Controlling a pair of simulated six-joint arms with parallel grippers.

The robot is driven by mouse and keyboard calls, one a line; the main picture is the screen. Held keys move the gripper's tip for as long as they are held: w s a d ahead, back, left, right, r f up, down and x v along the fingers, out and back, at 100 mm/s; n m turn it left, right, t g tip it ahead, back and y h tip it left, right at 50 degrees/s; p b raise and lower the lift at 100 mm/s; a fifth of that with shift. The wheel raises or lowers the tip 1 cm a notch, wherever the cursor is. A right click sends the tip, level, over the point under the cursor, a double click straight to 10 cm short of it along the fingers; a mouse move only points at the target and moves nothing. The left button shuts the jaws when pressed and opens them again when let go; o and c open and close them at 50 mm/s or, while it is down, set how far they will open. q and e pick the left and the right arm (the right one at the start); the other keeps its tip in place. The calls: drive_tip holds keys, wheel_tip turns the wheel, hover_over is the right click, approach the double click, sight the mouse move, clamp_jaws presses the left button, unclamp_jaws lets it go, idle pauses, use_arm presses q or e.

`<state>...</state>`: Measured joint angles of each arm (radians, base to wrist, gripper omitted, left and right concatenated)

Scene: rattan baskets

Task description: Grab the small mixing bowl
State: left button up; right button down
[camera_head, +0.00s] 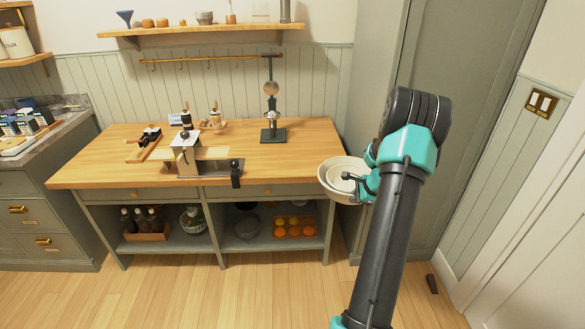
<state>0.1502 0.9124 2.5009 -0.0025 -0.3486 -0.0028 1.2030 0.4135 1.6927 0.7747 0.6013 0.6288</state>
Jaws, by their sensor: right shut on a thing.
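A small white mixing bowl (331,178) hangs in the air just off the right end of the wooden table, with its opening facing up and toward me. My right gripper (358,183) is shut on the bowl at its right side. The wrist and part of the arm hide the bowl's right edge. My left gripper is not in view.
A tall grey cabinet stands right. The floor in front is clear.

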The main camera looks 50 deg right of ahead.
drive_tip(key=w+d, duration=0.1)
drive_tip(key=w, duration=1.2)
drive_tip(key=w+d, duration=0.1)
drive_tip(key=w, duration=1.3)
drive_tip(key=w+d, duration=0.1)
drive_tip(key=w, duration=1.3)
drive_tip(key=shift+w+d+r, duration=0.2)
drive_tip(key=shift+d+r, duration=0.05)
drive_tip(key=shift+r, duration=0.1)
drive_tip(key=shift+w+d, duration=0.2)
drive_tip(key=shift+w, duration=1.45)
drive_tip(key=shift+w+a, duration=0.1)
drive_tip(key=shift+w, duration=0.05)
drive_tip(key=shift+f, duration=0.3)
drive_tip(key=c, duration=1.7)
unclamp_jaws()
drive_tip(key=shift+a+f, duration=0.1)
drive_tip(key=shift+f, duration=0.35)
drive_tip(key=o, duration=0.5)
drive_tip(key=shift+c, duration=0.2)
